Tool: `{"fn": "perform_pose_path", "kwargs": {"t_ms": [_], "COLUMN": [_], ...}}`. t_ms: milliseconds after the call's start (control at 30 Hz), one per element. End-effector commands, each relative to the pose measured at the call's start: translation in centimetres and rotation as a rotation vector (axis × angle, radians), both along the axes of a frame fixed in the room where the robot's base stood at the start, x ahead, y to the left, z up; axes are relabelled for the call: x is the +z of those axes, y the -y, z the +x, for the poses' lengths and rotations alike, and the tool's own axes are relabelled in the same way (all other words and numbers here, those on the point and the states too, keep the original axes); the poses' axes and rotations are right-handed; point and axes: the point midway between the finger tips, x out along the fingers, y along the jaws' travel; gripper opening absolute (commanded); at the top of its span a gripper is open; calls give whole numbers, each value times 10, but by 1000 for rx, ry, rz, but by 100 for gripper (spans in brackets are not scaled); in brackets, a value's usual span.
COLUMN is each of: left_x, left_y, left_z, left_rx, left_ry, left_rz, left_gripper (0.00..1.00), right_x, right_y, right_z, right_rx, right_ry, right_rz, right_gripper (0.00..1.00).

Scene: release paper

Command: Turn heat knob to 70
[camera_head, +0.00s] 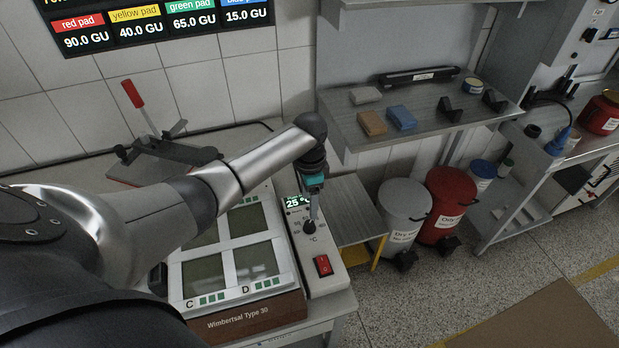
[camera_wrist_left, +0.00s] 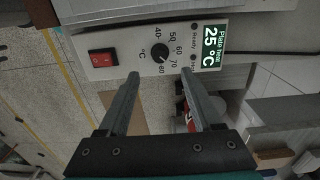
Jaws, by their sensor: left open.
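The heat knob (camera_wrist_left: 158,53) is a small round black dial on a pale control panel (camera_wrist_left: 125,33), marked from 40 to 80 in °C. In the wrist view its pointer is too small to read surely. The knob also shows in the head view (camera_head: 309,228), just below my fingers. The green "Plate heat" display (camera_wrist_left: 211,47) reads 25 °C. My left gripper (camera_wrist_left: 160,74) is open, its two fingertips apart on either side of the knob's line and short of the panel. It also shows in the head view (camera_head: 313,212), pointing down over the panel, with nothing between the fingers.
A red rocker switch (camera_head: 323,265) sits on the panel near the knob. The hot plate unit (camera_head: 235,328) with glass pads lies to the left, partly behind my arm. A shelf (camera_head: 440,120) overhangs to the right; grey (camera_head: 403,205) and red (camera_head: 452,200) bins stand below.

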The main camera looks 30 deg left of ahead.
Motion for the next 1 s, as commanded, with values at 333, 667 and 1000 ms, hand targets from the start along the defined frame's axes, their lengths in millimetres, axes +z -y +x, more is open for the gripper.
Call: {"fn": "perform_pose_path", "kwargs": {"t_ms": [333,667,1000], "left_x": [58,68,67], "left_y": [0,0,0], "left_z": [1,0,0], "left_rx": [0,0,0], "left_ry": [3,1,1], "left_rz": [-1,-1,-1], "left_gripper": [66,66,66], "right_x": [4,4,4], "right_y": [0,0,0], "right_z": [0,0,0], "right_rx": [0,0,0], "right_ry": [0,0,0], "right_rz": [0,0,0], "right_gripper": [50,50,50]}}
